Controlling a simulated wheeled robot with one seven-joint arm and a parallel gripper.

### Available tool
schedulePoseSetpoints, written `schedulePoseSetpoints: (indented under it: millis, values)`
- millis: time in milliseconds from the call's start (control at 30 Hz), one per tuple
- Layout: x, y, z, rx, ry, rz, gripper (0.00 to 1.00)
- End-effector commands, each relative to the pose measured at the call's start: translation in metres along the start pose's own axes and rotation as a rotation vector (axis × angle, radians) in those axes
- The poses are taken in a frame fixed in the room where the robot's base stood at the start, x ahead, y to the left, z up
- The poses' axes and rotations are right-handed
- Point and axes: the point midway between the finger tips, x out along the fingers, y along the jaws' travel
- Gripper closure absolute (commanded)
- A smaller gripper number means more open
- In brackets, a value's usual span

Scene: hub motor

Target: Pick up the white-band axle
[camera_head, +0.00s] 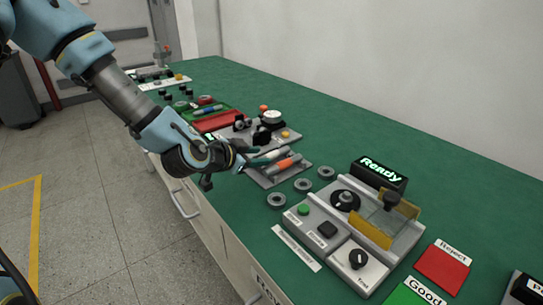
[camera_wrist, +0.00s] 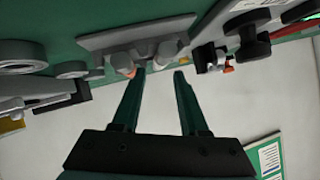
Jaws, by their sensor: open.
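A grey rack (camera_head: 271,179) lies on the green bench near its front edge. An axle with an orange band (camera_head: 284,163) rests on it. A pale axle (camera_head: 270,156), which looks like the white-band axle, lies beside it, partly hidden by my gripper. My gripper (camera_head: 252,156) is open at the rack's left side, with nothing seen between its fingers. In the wrist view the rack (camera_wrist: 105,42) is at the top with the ends of two rods. The left fingertip of my gripper (camera_wrist: 160,74) appears near the rod ends; contact cannot be told.
A test station (camera_head: 330,235) with knobs and yellow guards stands at the right, with a Ready sign (camera_head: 381,175) behind it. Several grey rings (camera_head: 302,185) lie between it and the rack. A black-and-white fixture (camera_head: 270,122) and a red tray (camera_head: 213,121) are beyond. The bench's back strip is clear.

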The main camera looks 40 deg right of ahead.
Motion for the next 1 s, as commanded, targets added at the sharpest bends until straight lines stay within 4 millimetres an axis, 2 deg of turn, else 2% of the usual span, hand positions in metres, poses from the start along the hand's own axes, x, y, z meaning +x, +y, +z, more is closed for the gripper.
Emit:
schedulePoseSetpoints:
  millis: [333, 667, 1000]
  values:
    - [0.040, -0.001, 0.000, -0.002, -0.001, 0.001, 0.57]
    - [0.045, -0.001, 0.001, -0.001, -0.001, 0.000, 0.58]
    - [0.045, -0.001, 0.001, -0.001, -0.001, 0.000, 0.96]
